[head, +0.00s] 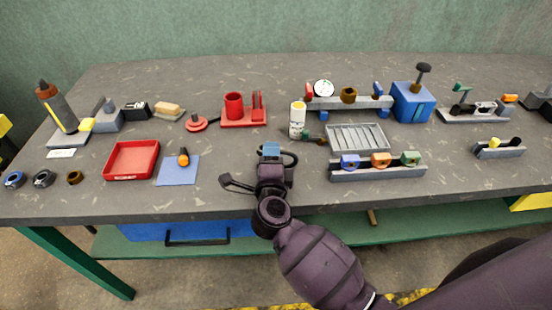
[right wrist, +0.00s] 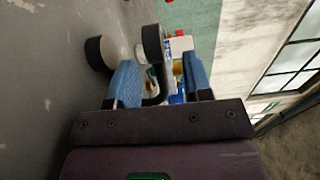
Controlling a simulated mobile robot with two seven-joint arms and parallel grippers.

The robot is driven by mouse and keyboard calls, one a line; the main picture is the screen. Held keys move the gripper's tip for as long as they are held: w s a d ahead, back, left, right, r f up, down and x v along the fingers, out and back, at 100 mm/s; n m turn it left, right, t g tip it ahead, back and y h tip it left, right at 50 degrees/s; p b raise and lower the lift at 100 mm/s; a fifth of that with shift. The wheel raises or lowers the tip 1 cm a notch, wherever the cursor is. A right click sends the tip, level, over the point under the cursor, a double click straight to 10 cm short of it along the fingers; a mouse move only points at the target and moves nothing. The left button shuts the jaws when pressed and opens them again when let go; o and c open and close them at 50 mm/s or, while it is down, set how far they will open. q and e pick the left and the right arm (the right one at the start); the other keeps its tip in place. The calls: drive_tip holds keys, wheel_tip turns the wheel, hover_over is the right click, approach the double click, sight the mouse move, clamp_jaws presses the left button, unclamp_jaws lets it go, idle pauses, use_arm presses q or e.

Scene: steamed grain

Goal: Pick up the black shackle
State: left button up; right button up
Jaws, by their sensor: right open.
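The black shackle (head: 43,178) lies on the grey table at the far left, near the front edge. It sits between a blue shackle (head: 14,179) and a brass-coloured one (head: 75,177). My right gripper (head: 270,150) is over the front middle of the table, well to the right of the black shackle. In the right wrist view my right gripper (right wrist: 160,78) shows its two blue-padded fingers apart, with nothing visibly held. I cannot make out the black shackle in that view. My left gripper is not in view.
A red tray (head: 108,160) and a blue mat (head: 164,171) with an orange-tipped tool lie between my right gripper and the shackles. A red holder (head: 230,123) stands behind. A metal tray (head: 384,138) and a rail with coloured blocks (head: 350,176) are to the right.

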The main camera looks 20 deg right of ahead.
drive_tip(key=shift+x, duration=2.2)
drive_tip(key=shift+a, duration=0.15)
clamp_jaws()
